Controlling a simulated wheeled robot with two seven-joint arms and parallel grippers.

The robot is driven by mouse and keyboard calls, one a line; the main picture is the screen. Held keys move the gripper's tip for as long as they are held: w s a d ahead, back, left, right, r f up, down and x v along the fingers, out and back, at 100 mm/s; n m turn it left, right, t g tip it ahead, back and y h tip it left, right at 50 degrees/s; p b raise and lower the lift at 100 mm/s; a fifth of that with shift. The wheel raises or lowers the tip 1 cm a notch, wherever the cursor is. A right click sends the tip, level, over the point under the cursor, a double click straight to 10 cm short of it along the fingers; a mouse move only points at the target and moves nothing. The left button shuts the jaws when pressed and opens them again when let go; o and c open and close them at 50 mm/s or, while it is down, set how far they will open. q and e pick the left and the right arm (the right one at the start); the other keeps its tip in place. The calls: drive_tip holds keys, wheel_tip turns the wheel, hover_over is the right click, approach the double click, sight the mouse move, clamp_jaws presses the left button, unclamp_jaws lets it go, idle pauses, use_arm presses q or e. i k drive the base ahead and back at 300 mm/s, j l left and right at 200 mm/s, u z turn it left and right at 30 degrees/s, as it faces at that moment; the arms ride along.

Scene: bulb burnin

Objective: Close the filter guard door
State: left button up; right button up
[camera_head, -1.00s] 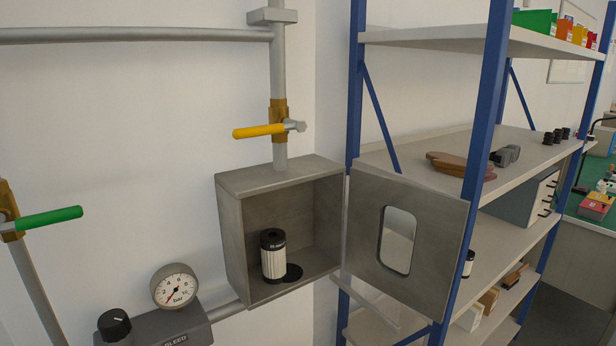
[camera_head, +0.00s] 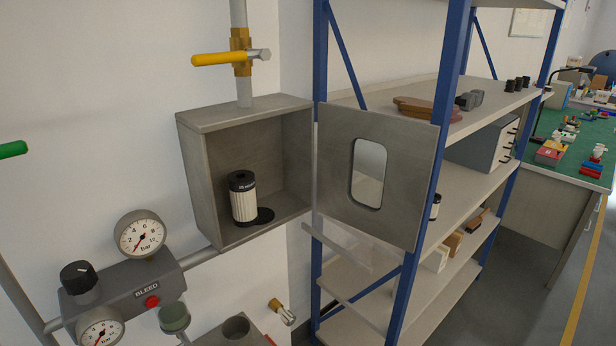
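The filter guard door (camera_head: 400,190) is a grey metal panel with a rounded window. It stands wide open, swung out to the right of the grey guard box (camera_head: 190,165) on the wall, in front of the blue shelf posts. Inside the open box a filter cartridge (camera_head: 243,203) with a black top and white pleated side stands upright, with a flat black disc (camera_head: 265,216) beside it. Neither of my grippers shows in the head view.
A blue-framed shelf rack (camera_head: 455,110) stands right behind the door. A pipe with a yellow-handled valve (camera_head: 220,59) rises above the box. A bleed block (camera_head: 120,290) with gauges and a red button (camera_head: 152,302) sits at lower left. Open floor (camera_head: 510,300) lies at right.

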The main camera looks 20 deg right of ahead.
sight(411, 145)
drive_tip(key=l+u, duration=0.45)
drive_tip(key=i+l+u, duration=0.1)
drive_tip(key=l+u, duration=0.7)
drive_tip(key=u, duration=0.15)
drive_tip(key=k+l, duration=0.1)
drive_tip(key=l, duration=0.25)
drive_tip(key=k+l+u, duration=0.1)
drive_tip(key=l, duration=0.3)
drive_tip(key=k+l, duration=0.15)
drive_tip(key=l, duration=0.2)
drive_tip(key=k+l+u, duration=0.1)
drive_tip(key=l, duration=0.25)
drive_tip(key=k+l, duration=0.15)
drive_tip(key=l, duration=0.25)
